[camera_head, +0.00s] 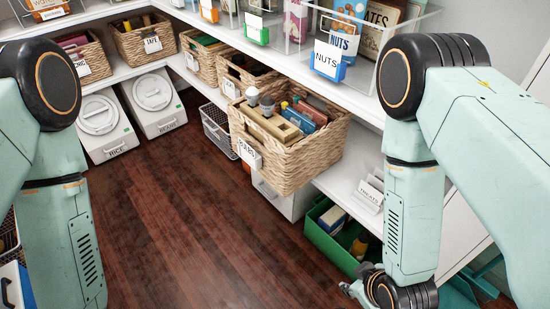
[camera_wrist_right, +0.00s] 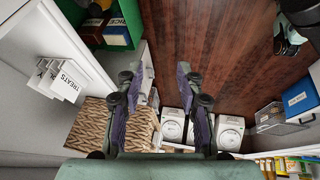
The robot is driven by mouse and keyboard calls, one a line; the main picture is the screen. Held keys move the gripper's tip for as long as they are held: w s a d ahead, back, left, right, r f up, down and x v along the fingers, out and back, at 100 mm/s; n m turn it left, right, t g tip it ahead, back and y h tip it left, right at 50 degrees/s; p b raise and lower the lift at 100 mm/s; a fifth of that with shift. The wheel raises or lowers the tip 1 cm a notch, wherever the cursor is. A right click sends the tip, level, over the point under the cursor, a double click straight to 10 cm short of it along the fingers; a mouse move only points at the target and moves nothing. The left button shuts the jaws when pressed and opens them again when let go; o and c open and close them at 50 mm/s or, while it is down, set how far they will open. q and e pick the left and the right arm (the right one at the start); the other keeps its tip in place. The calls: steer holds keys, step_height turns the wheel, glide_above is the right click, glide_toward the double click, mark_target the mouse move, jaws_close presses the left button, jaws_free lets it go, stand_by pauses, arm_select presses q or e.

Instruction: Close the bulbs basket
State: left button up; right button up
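The bulbs basket (camera_head: 300,165) is a woven tan basket with a white label reading BULBS (camera_head: 248,154). It juts out from the middle shelf over the floor, farther out than the baskets beside it.
A green crate (camera_head: 330,245) with boxes stands low beside my right arm, below a TREATS holder (camera_head: 370,195). The dark wooden floor (camera_head: 185,215) is clear.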

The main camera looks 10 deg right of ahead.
mark_target(282, 158)
steer(key=w+a+r+n+t, duration=0.1)
steer(key=w+a+n+t, duration=0.1)
steer(key=w, duration=0.2)
steer(key=w+a+r+n+t+y, duration=0.1)
steer(key=w+a+n+t, duration=0.1)
steer(key=w+n, duration=0.1)
steer(key=w+a+r+n+t+y+b, duration=0.1)
steer(key=w+a+n+t, duration=0.1)
steer(key=w, duration=0.3)
steer(key=shift+w+a+n, duration=0.1)
steer(key=shift+w+n, duration=0.15)
steer(key=shift+n, duration=0.25)
steer(key=c, duration=0.5)
steer(key=w+a+r+n+t+y, duration=0.2)
steer(key=w+a+r+n+t, duration=0.1)
steer(key=w+a+n, duration=0.1)
steer(key=shift+r, duration=0.35)
jaws_close()
steer(key=shift+w+a+r+n+t+y+b, duration=0.4)
steer(key=shift+w+a+r+n+b, duration=0.3)
steer(key=shift+w, duration=1.55)
steer(key=shift+w+a+r+n+t+y+b, duration=0.25)
steer(key=shift+w+a+r+n+t+b, duration=0.35)
steer(key=shift+w, duration=1.65)
steer(key=shift+w+a+r+n+t+y+b, duration=0.45)
steer(key=shift+w+r+n+b, duration=0.4)
steer(key=shift+w, duration=1.4)
steer(key=shift+f, duration=0.1)
